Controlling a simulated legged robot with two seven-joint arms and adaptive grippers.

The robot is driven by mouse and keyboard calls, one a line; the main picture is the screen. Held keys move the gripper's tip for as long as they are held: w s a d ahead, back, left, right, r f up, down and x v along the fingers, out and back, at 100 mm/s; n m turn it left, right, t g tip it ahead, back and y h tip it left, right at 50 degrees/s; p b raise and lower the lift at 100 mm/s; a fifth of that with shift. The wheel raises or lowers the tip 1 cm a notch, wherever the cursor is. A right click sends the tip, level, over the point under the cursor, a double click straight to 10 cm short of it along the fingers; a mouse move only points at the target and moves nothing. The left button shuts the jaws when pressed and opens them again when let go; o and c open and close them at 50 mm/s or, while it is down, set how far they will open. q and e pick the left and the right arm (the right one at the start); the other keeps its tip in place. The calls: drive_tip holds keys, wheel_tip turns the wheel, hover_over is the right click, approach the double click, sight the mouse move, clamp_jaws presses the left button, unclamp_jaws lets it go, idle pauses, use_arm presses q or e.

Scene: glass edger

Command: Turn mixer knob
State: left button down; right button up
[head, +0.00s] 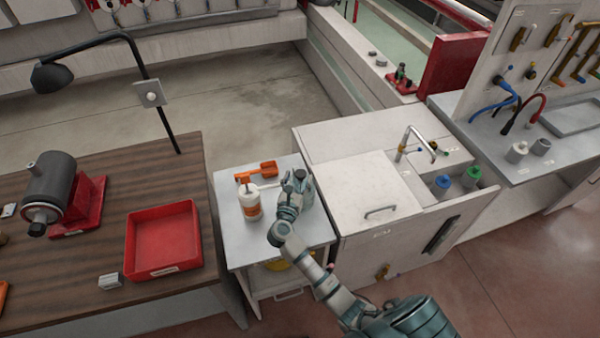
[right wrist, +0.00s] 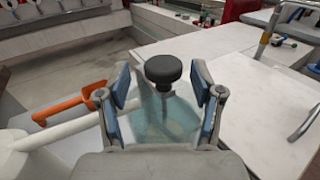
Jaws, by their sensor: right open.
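The mixer knob (right wrist: 163,70) is black and round. It sits on top of an upright shaft, with a translucent bluish vessel (right wrist: 160,120) below it. My right gripper (head: 296,183) is over the small light table in the head view. In the right wrist view its two blue-padded fingers stand apart, one on each side of the knob and shaft, with visible gaps. I see no finger touching the knob. In the head view my gripper partly covers the mixer, and a grey vessel side (head: 307,192) shows beside it. My left gripper is not in view.
A white cabinet (head: 360,195) with a tap stands to the right. A red tray (head: 162,240) is on the wooden bench at left.

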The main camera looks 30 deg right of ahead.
sight(300, 179)
drive_tip(key=shift+x, duration=0.9)
drive_tip(key=shift+w+d+f, duration=0.1)
drive_tip(key=shift+w+d, duration=0.1)
drive_tip(key=shift+d, duration=0.4)
drive_tip(key=c, duration=0.7)
drive_tip(key=shift+w+a, duration=0.1)
drive_tip(key=shift+a, duration=0.1)
drive_tip(key=c, duration=0.4)
